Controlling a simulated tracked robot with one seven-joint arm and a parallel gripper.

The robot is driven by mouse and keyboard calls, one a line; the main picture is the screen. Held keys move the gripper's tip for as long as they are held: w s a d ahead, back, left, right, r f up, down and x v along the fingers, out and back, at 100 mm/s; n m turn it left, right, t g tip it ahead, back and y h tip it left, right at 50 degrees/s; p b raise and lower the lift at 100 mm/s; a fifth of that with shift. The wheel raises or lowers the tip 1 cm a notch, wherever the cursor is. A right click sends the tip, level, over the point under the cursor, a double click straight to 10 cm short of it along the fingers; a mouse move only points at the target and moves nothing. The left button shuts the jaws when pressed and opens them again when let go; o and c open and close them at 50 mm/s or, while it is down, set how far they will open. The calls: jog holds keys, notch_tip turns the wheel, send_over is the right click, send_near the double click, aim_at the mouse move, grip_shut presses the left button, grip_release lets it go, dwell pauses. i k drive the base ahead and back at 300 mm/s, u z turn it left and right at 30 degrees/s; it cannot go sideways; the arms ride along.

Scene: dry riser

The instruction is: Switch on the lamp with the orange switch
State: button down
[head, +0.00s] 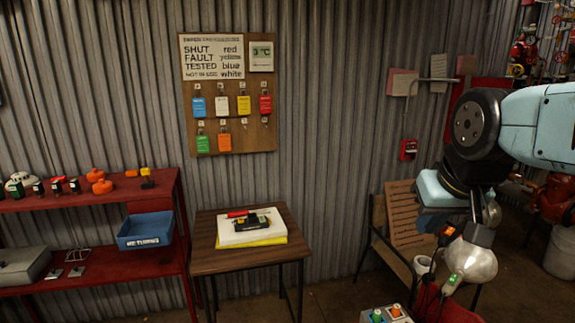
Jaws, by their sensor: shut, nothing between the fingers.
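My gripper (480,234) is at the right, pointing down from my pale blue arm, with its fingers together and empty. A rounded silver lamp head (474,263) is just below the fingertips; I cannot tell whether they touch it. A small green switch (453,281) shows at its lower left. An orange switch (447,231) shows left of the fingers. A second silvery round shape (492,214), perhaps another lamp head, is partly hidden behind the fingers. I cannot tell clearly which lamp the orange switch belongs to, or whether a lamp is lit.
A wooden chair (410,215) stands behind the gripper. A small table (210,262) holds papers and a tool. A red shelf (85,200) is at left. A tag board (229,140) hangs on the wall.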

aim_at(448, 232)
jog(key=z, duration=0.8)
